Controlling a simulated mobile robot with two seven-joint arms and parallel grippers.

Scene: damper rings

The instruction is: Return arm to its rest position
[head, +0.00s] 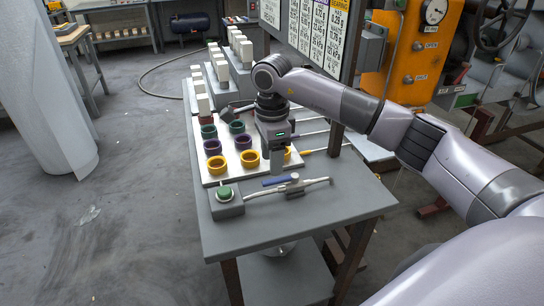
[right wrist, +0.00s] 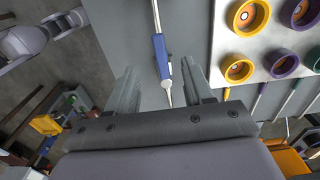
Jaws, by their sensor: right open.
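My right gripper (head: 276,172) hangs pointing down over the near part of the grey table (head: 300,215), at the edge of the ring board. In the right wrist view its two fingers (right wrist: 162,85) are spread apart with nothing held between them. The pale board (head: 208,180) carries damper rings in rows: yellow (head: 217,164), purple (head: 213,145) and green (head: 208,131). My right arm hides part of the board and one yellow ring (head: 288,153). My left gripper is not in view.
A blue-handled tool (right wrist: 162,58) lies on the table below the gripper. A box with a green button (head: 225,194) stands at the near left corner. White blocks (head: 222,72) stand in rows behind. A sign board (head: 310,32) and an orange panel (head: 412,50) rise beyond my arm.

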